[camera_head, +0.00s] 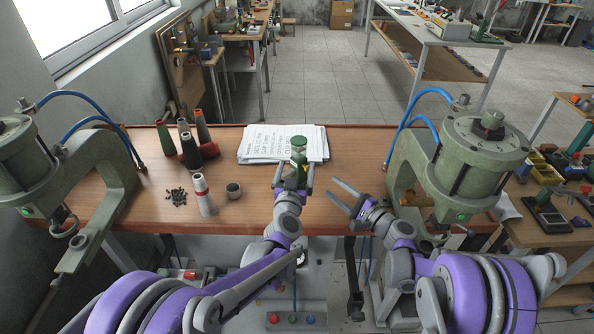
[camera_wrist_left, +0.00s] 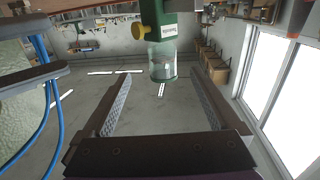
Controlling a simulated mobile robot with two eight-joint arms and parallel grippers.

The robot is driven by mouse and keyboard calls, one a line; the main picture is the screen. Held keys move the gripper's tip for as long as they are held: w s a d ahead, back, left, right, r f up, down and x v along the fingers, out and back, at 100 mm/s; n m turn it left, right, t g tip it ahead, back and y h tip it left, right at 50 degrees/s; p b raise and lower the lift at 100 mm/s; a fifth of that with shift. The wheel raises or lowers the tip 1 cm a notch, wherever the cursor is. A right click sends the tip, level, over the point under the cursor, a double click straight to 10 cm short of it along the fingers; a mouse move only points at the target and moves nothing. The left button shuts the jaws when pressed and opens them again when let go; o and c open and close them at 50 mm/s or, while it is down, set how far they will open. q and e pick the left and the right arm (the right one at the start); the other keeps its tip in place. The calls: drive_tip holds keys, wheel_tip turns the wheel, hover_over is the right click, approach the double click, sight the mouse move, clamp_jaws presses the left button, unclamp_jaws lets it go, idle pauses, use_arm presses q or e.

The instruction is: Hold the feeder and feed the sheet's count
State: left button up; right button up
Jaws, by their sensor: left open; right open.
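The feeder (camera_head: 298,158), a green body with a clear jar on top and a yellow knob, is upright near the middle of the table; its base is hidden. It also shows in the left wrist view (camera_wrist_left: 163,62), upside down. My left gripper (camera_head: 293,176) is open just in front of it, its fingers (camera_wrist_left: 160,78) spread to either side of the jar in the wrist view, not closed on it. White printed sheets (camera_head: 258,143) lie stacked behind and left of the feeder; their writing is too small to read. My right gripper (camera_head: 336,194) is open and empty, right of the feeder.
Green presses with blue hoses stand left (camera_head: 118,172) and right (camera_head: 470,165) of the wooden table (camera_head: 350,148).

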sight(299, 148)
use_arm(q)
drive_tip(key=shift+w+d+f+n+t+y, duration=0.1)
drive_tip(key=shift+w+f+n+t+y, duration=0.2)
drive_tip(key=shift+w+f+y, duration=0.35)
drive_tip(key=w, duration=1)
drive_tip(key=shift+w+d+f, duration=0.15)
drive_tip(key=shift+w+d, duration=0.2)
drive_tip(key=shift+w, duration=0.05)
clamp_jaws()
use_arm(e)
drive_tip(key=c, duration=0.4)
drive_tip(key=shift+m, duration=0.6)
drive_tip(key=shift+c, duration=1.3)
drive_tip(key=shift+s+d+m, duration=0.1)
drive_tip(key=shift+s+m, duration=0.05)
drive_tip(key=shift+m, duration=0.55)
clamp_jaws()
drive_tip(key=m, duration=0.5)
drive_tip(key=shift+s+d+m, duration=0.15)
drive_tip(key=shift+s+m, duration=0.05)
drive_tip(key=shift+m, duration=0.2)
drive_tip(key=m, duration=0.4)
drive_tip(key=shift+s+d, duration=0.1)
drive_tip(key=shift+s, duration=0.05)
